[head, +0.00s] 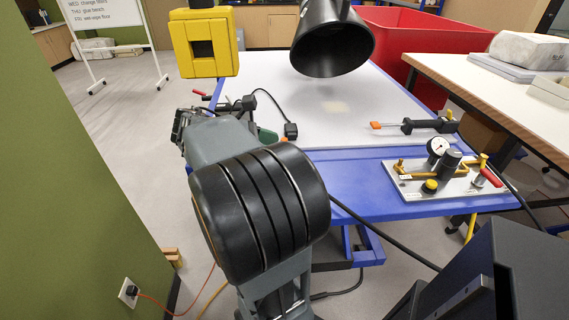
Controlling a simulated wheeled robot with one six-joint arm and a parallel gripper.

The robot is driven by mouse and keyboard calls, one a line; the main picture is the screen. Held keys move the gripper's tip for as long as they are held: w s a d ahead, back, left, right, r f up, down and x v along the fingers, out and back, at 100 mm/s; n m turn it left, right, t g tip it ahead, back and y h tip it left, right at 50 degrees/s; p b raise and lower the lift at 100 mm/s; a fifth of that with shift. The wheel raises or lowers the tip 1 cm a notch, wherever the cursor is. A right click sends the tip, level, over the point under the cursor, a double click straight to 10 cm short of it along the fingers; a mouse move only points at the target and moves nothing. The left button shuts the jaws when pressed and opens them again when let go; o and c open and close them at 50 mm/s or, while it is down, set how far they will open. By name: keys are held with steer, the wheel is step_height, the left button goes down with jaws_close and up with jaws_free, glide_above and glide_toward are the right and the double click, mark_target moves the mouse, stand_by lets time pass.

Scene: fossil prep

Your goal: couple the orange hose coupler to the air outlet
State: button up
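A small orange piece (376,125), which may be the orange hose coupler, lies on the white tabletop at the left end of a thin dark tool (428,125). It is too small to tell whether the two are joined. I cannot tell which fitting is the air outlet. My arm reaches forward and left. My gripper (187,125) is over the table's left edge, left of the orange piece and plate; its fingers cannot be made out.
A black cone-shaped hood (331,42) hangs over the table. A yellow block with a square opening (205,45) is at upper left. A black cable (385,240) crosses below the blue front edge. A red bin (425,40) stands behind. The tabletop's middle is clear.

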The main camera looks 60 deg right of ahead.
steer(key=shift+b+x, duration=0.65)
steer(key=shift+x, duration=1.95)
steer(key=c, duration=1)
